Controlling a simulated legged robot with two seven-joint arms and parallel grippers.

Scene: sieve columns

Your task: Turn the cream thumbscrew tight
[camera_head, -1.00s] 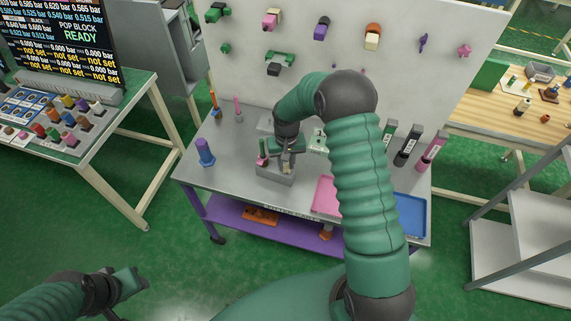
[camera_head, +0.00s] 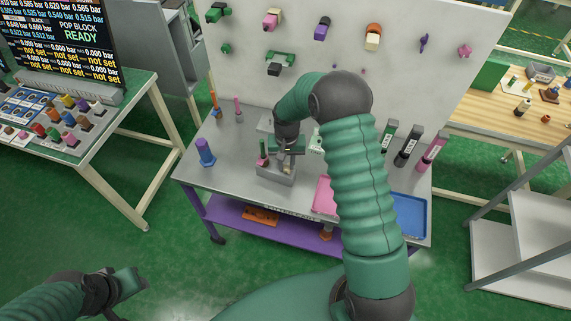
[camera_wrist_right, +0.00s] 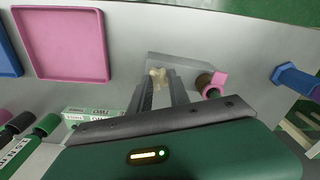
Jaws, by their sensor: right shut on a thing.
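The cream thumbscrew (camera_wrist_right: 158,76) sits at the grey block fixture (camera_wrist_right: 188,66) in the right wrist view. My right gripper (camera_wrist_right: 162,84) has its two dark fingers on either side of the thumbscrew, shut on it. In the head view the right gripper (camera_head: 287,163) reaches down over the grey fixture (camera_head: 274,176), and a small cream part shows by its tips. The thumbscrew's thread is hidden. My left gripper (camera_head: 132,282) is low at the left, away from the bench, and its jaws are unclear.
A pink and dark cylinder (camera_wrist_right: 213,84) stands close beside the fingers on the fixture. A blue bolt-like piece (camera_head: 205,152) stands at the bench's left. A pink tray (camera_head: 323,195) and a blue tray (camera_head: 410,215) lie to the right. A pegboard (camera_head: 300,50) rises behind.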

